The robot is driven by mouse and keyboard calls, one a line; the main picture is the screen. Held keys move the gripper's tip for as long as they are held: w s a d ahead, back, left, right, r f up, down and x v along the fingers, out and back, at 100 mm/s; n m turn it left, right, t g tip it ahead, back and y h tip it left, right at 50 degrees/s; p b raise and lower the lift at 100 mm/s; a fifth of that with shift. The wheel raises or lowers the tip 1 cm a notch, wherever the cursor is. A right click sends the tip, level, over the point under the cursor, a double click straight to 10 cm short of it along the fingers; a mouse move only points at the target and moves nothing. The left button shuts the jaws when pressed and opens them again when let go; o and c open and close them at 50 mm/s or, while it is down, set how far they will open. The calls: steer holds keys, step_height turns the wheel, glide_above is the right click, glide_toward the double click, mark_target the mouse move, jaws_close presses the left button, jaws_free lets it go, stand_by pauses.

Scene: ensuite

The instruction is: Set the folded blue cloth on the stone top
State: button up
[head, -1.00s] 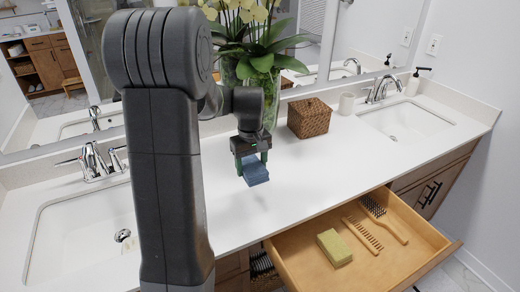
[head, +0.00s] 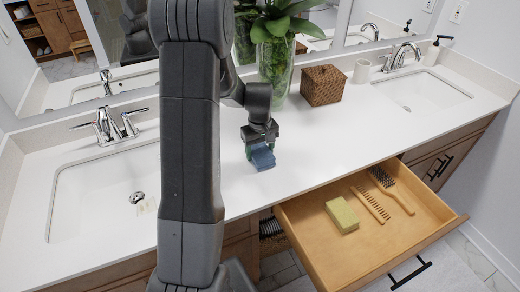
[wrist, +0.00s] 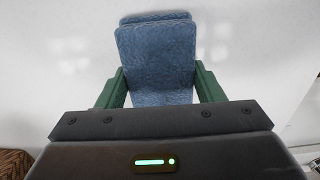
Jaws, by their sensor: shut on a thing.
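The folded blue cloth (head: 263,158) is between the green fingers of my gripper (head: 261,150), over the white stone top (head: 315,131) left of the woven basket. In the wrist view the cloth (wrist: 158,60) shows its folded layers, with a green finger of my gripper (wrist: 158,88) against each side. The gripper is shut on it. The cloth is at or very near the stone surface; I cannot tell whether it touches.
A woven lidded box (head: 323,86), a white cup (head: 361,71) and a glass vase of orchids (head: 276,70) stand behind. Below the front edge, an open drawer (head: 300,235) holds a yellow-green sponge (head: 342,215) and wooden brushes (head: 391,191). Sinks lie at both sides.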

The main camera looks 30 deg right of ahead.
mark_target(260, 151)
steer(key=shift+f, duration=0.1)
steer(key=o, duration=1)
steer(key=shift+c, duration=0.2)
step_height(260, 151, up, 12)
steer(key=b, duration=0.1)
